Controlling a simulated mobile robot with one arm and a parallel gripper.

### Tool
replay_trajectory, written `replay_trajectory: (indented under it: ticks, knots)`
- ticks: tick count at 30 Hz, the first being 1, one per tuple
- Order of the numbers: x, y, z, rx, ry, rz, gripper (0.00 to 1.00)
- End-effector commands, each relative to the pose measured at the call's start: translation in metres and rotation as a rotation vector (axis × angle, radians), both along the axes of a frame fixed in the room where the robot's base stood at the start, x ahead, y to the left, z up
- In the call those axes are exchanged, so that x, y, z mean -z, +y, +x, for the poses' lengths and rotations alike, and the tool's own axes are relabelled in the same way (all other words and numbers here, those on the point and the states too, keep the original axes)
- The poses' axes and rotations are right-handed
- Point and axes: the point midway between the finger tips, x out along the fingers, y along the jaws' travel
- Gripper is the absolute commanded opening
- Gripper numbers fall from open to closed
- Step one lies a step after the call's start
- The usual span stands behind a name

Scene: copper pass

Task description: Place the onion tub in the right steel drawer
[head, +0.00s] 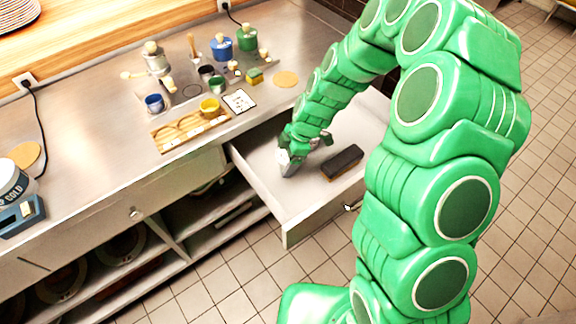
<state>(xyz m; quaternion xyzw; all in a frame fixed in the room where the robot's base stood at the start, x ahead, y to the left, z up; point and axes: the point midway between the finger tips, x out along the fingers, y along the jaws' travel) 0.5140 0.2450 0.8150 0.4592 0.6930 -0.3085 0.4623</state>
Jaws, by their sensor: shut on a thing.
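The right steel drawer (304,205) is pulled out from under the counter, with its inside open to view. My gripper (290,158) is low inside the drawer, towards its left side. It is shut on a small pale thing, which I take to be the onion tub (284,162). The tub is mostly hidden by the fingers. I cannot tell whether it touches the drawer floor. A dark block, like a brush (342,162), lies in the drawer to the right of my gripper.
On the counter (100,150) stand a wooden rack (190,130) with a yellow cup (209,108), a blue cup (154,103), blue and green pots (222,47) and a white card (239,101). The drawer floor between gripper and block is clear. Open shelves (215,215) lie below.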

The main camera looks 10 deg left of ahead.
Motion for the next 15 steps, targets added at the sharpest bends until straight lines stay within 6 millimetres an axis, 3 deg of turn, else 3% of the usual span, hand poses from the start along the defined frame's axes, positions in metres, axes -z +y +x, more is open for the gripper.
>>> replay_trajectory:
  ticks: [15]
  knots:
    - [0.042,0.0,0.0,0.002,0.001,0.0,0.43]
